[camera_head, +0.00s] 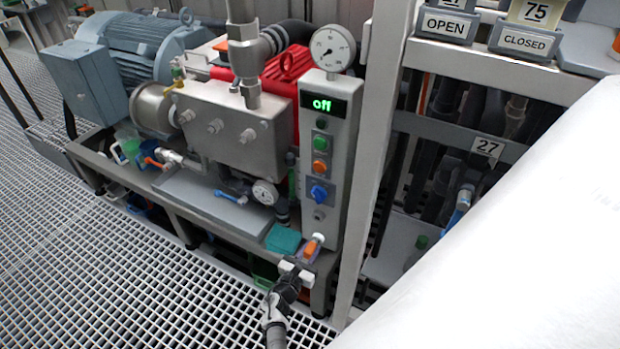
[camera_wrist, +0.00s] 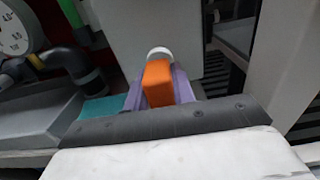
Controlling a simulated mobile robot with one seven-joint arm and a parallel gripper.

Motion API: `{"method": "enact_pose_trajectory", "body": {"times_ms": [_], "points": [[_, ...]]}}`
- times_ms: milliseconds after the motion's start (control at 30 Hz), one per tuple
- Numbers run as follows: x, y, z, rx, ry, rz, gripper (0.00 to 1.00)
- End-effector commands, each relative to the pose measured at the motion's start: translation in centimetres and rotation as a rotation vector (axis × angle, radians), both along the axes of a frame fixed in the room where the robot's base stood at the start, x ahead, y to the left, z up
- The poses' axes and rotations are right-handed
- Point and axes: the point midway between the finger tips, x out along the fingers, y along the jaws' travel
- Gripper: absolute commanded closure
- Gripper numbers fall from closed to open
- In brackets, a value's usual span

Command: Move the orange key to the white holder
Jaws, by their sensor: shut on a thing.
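The orange key (camera_head: 311,248) is at the foot of the grey control panel, held by my gripper (camera_head: 310,252). In the wrist view the orange key (camera_wrist: 158,84) sits between two purple finger pads, and the gripper (camera_wrist: 159,92) is shut on it. A white round piece (camera_wrist: 159,52), which looks like the white holder, shows just behind the far end of the key. It also shows in the head view (camera_head: 318,237), at the panel's lower front. The key overlaps it in both views; whether they touch or the key is seated, I cannot tell.
The control panel (camera_head: 327,150) shows "off" and has green, orange and blue controls. A teal block (camera_head: 283,239) and a small gauge (camera_head: 265,192) are to its left. A pale upright post (camera_head: 372,150) stands close on the right. Open grating (camera_head: 110,270) lies front left.

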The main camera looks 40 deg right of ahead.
Motion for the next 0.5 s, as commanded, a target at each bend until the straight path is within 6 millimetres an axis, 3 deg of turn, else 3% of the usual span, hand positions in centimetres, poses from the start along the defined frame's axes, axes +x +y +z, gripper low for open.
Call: {"method": "enact_pose_trajectory", "body": {"times_ms": [500], "points": [[0.14, -0.3, -0.06, 0.0, 0.0, 0.0, 1.0]]}}
